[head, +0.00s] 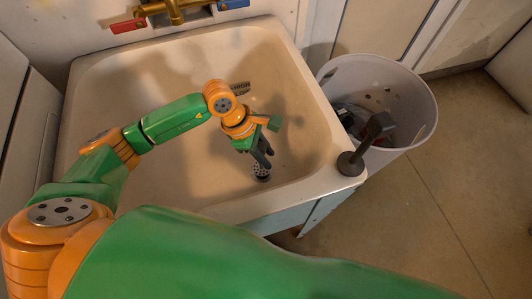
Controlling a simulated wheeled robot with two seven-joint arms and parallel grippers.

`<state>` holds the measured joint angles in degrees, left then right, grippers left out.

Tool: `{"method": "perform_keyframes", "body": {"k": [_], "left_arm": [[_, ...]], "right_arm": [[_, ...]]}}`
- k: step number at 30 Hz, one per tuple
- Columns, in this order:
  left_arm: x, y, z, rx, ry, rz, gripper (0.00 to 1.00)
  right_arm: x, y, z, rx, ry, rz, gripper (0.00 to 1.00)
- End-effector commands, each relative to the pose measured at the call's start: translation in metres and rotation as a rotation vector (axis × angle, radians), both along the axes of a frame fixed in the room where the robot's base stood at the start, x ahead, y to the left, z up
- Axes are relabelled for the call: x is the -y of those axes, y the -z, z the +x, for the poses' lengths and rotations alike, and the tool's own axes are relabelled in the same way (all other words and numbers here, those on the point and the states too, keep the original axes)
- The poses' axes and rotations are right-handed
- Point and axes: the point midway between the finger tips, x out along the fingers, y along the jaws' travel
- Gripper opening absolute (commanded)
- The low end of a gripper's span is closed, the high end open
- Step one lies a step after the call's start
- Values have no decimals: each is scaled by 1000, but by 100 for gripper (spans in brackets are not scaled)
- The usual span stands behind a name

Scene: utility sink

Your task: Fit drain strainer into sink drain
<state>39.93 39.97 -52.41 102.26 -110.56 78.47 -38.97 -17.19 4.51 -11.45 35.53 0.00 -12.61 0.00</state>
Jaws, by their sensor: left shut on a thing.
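My left gripper (262,152) reaches down into the sink (170,95) from the left, low over the basin floor toward its right front part. It is shut on the drain strainer (261,171), a small round piece with holes, just below the fingertips. The sink drain is not clearly seen; the strainer and fingers cover that spot. I cannot tell whether the strainer is seated in the drain or just above it. My right gripper is not in view.
A brass faucet (174,11) with a red handle (128,25) and a blue handle stands at the back. A dark-handled tool (350,162) rests on the sink's right front corner. A pale bin (405,95) holding items stands at right. Tiled floor lies clear beyond.

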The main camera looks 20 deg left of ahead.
Motion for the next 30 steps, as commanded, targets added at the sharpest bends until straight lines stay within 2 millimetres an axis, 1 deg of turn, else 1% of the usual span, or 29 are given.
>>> {"method": "perform_keyframes", "body": {"k": [8, 30], "left_arm": [[0, 1, 0, 0, 0, 0, 0], [0, 19, 0, 0, 0, 1, 0]], "right_arm": [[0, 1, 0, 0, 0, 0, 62], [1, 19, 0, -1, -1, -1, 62]]}}
